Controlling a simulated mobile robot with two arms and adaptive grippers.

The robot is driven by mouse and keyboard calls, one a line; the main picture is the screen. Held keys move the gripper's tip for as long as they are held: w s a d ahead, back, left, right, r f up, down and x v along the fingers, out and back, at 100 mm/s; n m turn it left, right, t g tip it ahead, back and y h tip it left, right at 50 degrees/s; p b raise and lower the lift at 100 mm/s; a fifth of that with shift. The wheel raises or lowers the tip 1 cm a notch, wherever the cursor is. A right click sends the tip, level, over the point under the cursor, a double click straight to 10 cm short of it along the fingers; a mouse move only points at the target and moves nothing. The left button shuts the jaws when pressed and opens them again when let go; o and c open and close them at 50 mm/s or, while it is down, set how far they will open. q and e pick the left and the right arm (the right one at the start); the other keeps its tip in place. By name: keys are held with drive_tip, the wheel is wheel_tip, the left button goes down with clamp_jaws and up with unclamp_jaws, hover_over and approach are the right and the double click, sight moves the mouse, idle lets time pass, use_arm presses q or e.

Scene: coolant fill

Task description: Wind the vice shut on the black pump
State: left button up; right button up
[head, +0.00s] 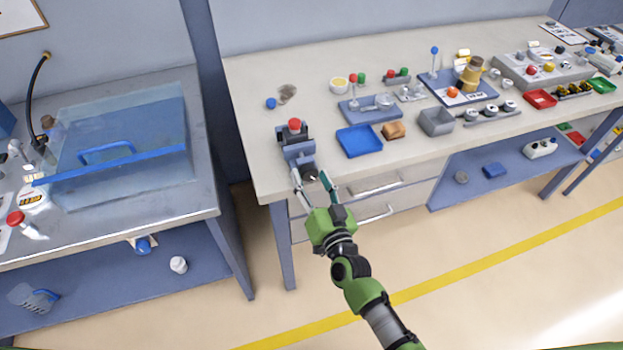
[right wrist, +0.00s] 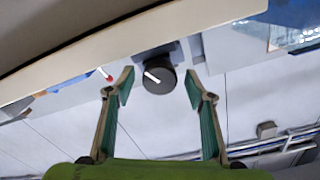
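The blue-grey vice (head: 299,153) is at the front left corner of the long bench. A dark piece with a red top (head: 294,125) stands at its jaws; it looks like the black pump, but I cannot tell whether the jaws touch it. My right gripper (head: 312,179) is open in front of the vice, at the bench's front edge. In the right wrist view, a round dark knob with a white bar (right wrist: 158,77) shows between the spread fingertips (right wrist: 158,88), apart from both. My left gripper is in neither view.
A blue tray (head: 359,141) and a brown block (head: 394,130) lie right of the vice. A small blue knob (head: 270,103) and a dark stain (head: 287,93) are behind it. A sink with a clear blue-edged cover (head: 120,150) stands left, across a gap.

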drive_tip(key=shift+s+d+f, duration=0.1)
drive_tip(key=shift+s+d, duration=0.05)
drive_tip(key=shift+s, duration=0.2)
drive_tip(key=v, duration=1.1)
drive_tip(key=shift+s, duration=0.15)
